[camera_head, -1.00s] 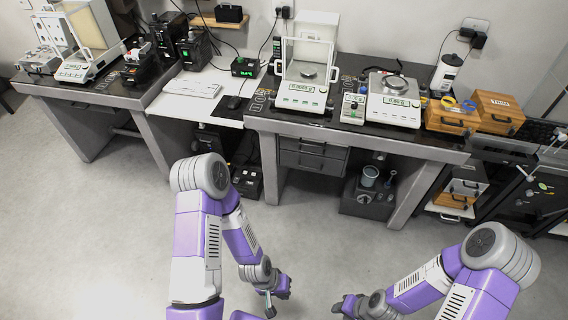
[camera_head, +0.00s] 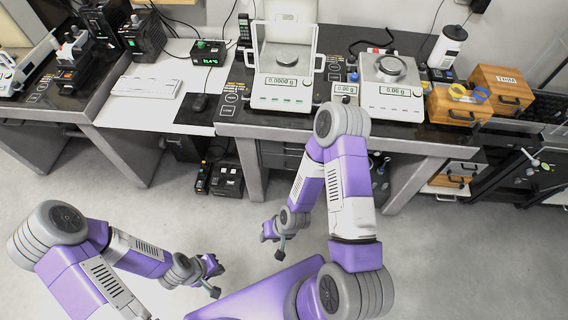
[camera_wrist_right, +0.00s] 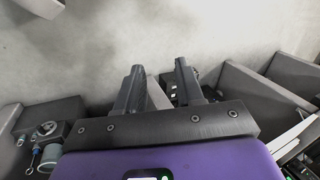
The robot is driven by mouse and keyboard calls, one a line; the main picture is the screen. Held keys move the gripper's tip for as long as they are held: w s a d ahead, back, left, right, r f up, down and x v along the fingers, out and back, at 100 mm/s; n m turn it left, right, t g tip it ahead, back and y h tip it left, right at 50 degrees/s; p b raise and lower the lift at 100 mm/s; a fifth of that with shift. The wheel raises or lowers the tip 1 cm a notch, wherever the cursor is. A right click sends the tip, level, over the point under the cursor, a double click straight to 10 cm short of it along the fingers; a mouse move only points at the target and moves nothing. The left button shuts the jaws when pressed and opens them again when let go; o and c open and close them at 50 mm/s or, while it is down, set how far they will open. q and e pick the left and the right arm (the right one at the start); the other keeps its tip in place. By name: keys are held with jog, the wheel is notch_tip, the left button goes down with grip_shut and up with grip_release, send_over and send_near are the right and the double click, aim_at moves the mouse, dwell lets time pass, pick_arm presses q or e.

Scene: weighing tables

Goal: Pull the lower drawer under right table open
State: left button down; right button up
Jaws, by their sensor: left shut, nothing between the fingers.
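The right table (camera_head: 235,131) has a grey drawer unit with an upper drawer (camera_head: 276,148) and a lower drawer (camera_head: 277,163) below its left part. Both drawers look closed, and my right arm hides their right side. My right gripper (camera_head: 271,239) is low over the floor in front of the unit, apart from it. In the right wrist view its two dark fingers (camera_wrist_right: 160,84) stand apart with nothing held between them. My left gripper (camera_head: 217,281) is shut and empty, over the floor further left and nearer me.
Balances (camera_head: 284,92) and wooden boxes (camera_head: 461,104) stand on the right table. Black devices (camera_head: 227,181) sit on the floor left of its leg. A small wooden drawer cabinet (camera_head: 455,178) stands at the right. The floor at the left is clear.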

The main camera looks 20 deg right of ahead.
jog(key=w+d+f+m+t+h+b, duration=0.1)
jog(key=w+d+f+m+t+b, duration=0.25)
jog(key=w+f, duration=0.55)
jog(key=w+d+f+m+t+h+b, duration=0.3)
jog(key=w+d+m+t+h+b, duration=0.1)
jog(key=w+d+m, duration=0.4)
jog(key=w+d+f+m+t+h+b, duration=0.4)
jog(key=w+d+m+h+b, duration=0.2)
jog(key=w+d, duration=0.4)
jog(key=d+m+h, duration=0.1)
jog(key=d+m, duration=0.1)
jog(key=shift+d+f+m, duration=0.2)
jog(key=shift+f+m, duration=0.05)
jog(key=shift+m, duration=0.1)
jog(key=shift+c, duration=0.4)
grip_shut()
